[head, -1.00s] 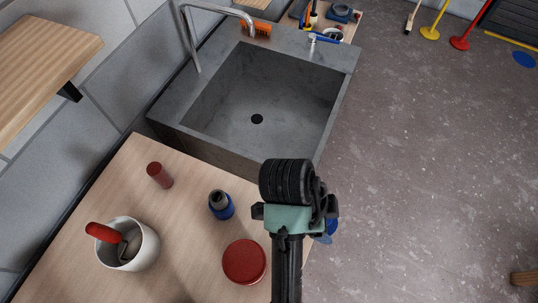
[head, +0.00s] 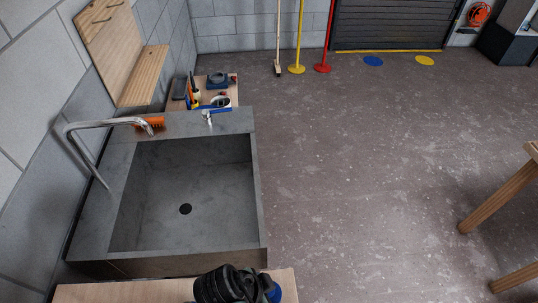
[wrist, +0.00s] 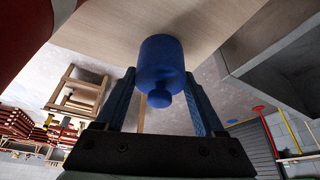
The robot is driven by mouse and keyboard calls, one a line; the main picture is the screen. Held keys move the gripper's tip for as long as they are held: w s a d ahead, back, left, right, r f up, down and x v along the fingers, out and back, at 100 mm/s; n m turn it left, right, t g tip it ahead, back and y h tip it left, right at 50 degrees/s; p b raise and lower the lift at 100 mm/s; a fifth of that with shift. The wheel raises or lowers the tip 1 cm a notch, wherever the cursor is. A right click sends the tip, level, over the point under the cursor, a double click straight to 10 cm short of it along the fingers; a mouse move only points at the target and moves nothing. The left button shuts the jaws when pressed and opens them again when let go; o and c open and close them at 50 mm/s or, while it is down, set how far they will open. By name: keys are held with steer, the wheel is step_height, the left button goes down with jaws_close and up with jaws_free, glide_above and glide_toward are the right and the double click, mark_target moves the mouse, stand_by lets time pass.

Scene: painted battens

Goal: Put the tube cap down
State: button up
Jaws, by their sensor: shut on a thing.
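The tube cap (wrist: 160,62) is a blue cylinder with a narrower knob towards the camera in the wrist view. My gripper (wrist: 160,82) is shut on it, with one blue finger at each side. The cap appears against the edge of the pale wooden worktop (wrist: 120,22); I cannot tell whether they touch. In the head view, my gripper (head: 238,285) is at the bottom edge, over the near worktop (head: 110,292). A blue patch beside it there is too small to identify.
A grey sink (head: 190,190) with a tap (head: 95,124) lies beyond the worktop. A red object (wrist: 25,25) fills a corner of the wrist view. A shelf (head: 150,75) hangs on the left wall. Open floor (head: 370,180) lies to the right, with a wooden-legged piece (head: 500,200) beyond.

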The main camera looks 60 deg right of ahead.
steer(key=shift+f, duration=0.5)
steer(key=shift+f, duration=0.1)
steer(key=o, duration=1.3)
steer(key=shift+p+v, duration=1.15)
steer(key=shift+v, duration=4.95)
